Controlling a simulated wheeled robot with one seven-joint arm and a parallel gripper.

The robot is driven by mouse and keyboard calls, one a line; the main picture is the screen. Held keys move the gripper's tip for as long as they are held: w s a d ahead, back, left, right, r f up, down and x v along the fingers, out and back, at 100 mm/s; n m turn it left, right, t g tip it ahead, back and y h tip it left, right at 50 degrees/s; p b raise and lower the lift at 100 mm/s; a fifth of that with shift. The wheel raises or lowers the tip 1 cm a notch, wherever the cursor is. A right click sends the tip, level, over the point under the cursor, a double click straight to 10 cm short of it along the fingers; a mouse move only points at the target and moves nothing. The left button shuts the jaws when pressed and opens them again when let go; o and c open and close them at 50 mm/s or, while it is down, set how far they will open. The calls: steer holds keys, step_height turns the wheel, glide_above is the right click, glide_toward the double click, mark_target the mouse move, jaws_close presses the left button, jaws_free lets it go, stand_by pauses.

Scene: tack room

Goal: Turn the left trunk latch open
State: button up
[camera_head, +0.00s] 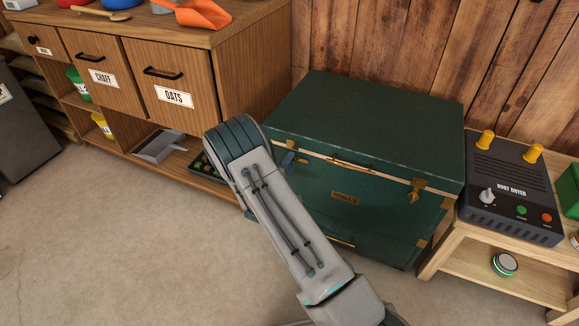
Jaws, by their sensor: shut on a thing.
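The dark green trunk (375,110) stands against the wooden wall with its lid down. The right latch (416,189) is a brass fitting on the front below the lid edge. A small blue-grey part of my gripper (288,159) shows just past my arm, at the left end of the trunk's front, where the left latch sits. My gripper is shut on the left latch there.
A wooden cabinet (243,75) with labelled drawers stands left of the trunk, a grey dustpan (160,146) on its low shelf. A bench (490,272) with a boot dryer (511,190) stands close on the right. The floor (110,240) in front is clear.

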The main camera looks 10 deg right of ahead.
steer(key=shift+d+m, duration=0.2)
steer(key=shift+m, duration=0.2)
steer(key=o, duration=1)
steer(key=shift+c, duration=0.2)
steer(key=shift+a, duration=0.1)
steer(key=shift+s, duration=0.1)
steer(key=p+v, duration=0.2)
steer(key=v, duration=1.1)
steer(key=shift+s+a+p, duration=0.25)
steer(key=shift+p, duration=0.15)
